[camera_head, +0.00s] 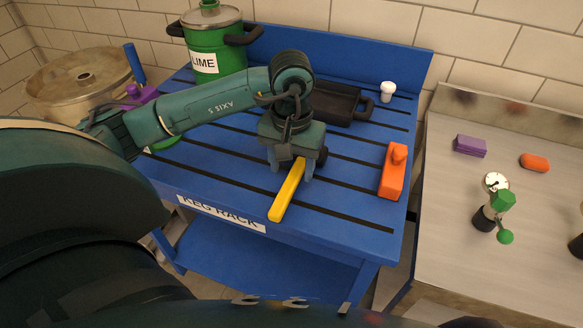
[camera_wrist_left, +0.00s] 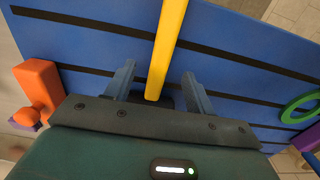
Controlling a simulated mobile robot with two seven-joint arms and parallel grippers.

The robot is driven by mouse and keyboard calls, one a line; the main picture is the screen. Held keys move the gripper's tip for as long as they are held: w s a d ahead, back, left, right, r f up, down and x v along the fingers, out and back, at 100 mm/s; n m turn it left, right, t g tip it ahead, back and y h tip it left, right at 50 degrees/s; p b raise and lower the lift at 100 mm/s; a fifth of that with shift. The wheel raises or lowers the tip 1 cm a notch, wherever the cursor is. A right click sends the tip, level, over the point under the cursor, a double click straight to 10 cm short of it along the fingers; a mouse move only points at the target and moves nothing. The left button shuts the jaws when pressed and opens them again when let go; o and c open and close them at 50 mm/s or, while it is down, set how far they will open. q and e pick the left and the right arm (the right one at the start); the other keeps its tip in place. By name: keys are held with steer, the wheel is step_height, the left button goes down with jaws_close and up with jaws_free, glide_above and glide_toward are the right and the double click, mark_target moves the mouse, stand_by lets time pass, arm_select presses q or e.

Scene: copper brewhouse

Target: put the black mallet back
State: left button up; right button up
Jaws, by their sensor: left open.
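The black mallet lies on the blue slatted table (camera_head: 225,165) labelled KEG RACK. Its yellow handle (camera_head: 286,193) points toward the table's front edge. Its black head is mostly hidden under my left gripper (camera_head: 290,172), with a dark part (camera_head: 322,156) showing beside it. In the left wrist view the yellow handle (camera_wrist_left: 166,45) runs between the two fingers of my left gripper (camera_wrist_left: 158,76), with a gap on each side. My left gripper is open, pointing down over the mallet. My right gripper is not in view.
An orange block-like object (camera_head: 392,172) stands to the right. A dark tray (camera_head: 338,104), white-capped bottle (camera_head: 388,91) and green LIME pot (camera_head: 212,45) are behind. A grey counter (camera_head: 455,220) holds a purple block (camera_head: 470,146) and a gauge fitting (camera_head: 495,182). The table's front right is clear.

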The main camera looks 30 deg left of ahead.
mark_target(291, 179)
arm_select(q)
steer(key=shift+r, duration=2.05)
